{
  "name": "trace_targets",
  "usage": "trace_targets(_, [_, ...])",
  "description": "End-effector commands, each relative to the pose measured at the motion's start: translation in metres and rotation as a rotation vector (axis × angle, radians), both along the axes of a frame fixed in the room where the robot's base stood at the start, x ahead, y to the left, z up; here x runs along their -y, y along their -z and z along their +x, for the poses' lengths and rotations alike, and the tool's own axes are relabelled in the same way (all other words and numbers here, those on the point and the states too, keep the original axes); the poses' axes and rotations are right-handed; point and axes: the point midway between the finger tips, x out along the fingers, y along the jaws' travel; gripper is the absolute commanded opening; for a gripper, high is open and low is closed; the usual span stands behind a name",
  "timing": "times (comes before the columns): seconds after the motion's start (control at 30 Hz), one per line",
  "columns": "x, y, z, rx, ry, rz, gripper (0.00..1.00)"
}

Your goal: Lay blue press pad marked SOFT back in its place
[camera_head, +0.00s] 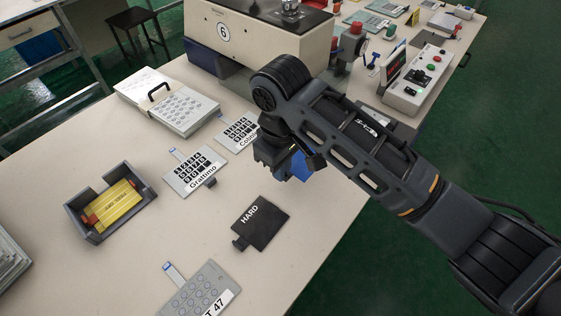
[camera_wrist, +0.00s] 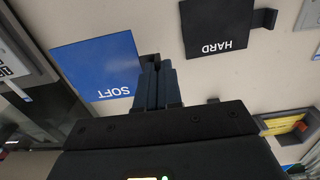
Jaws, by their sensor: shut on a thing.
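The blue press pad marked SOFT (camera_wrist: 98,66) is in the wrist view, flat-looking, its lettering upside down. My gripper (camera_wrist: 156,64) is shut on the small dark tab at the pad's edge. In the head view the blue pad (camera_head: 301,168) shows only in part, behind my gripper (camera_head: 275,160) and the arm. I cannot tell whether it touches the table. A black pad marked HARD (camera_head: 260,223) lies on the table nearer the front. It also shows in the wrist view (camera_wrist: 219,25), apart from the blue pad.
Keypad films marked Grattimo (camera_head: 195,172) and another (camera_head: 237,134) lie left of my gripper. The table's right edge is close to the arm.

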Motion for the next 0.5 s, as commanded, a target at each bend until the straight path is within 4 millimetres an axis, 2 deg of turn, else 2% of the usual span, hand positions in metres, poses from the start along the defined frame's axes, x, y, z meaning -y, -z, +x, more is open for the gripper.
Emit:
trace_targets(0.1, [0.000, 0.014, 0.000, -0.001, 0.001, 0.000, 0.00])
trace_targets(0.5, [0.000, 0.046, 0.000, -0.001, 0.001, -0.001, 0.00])
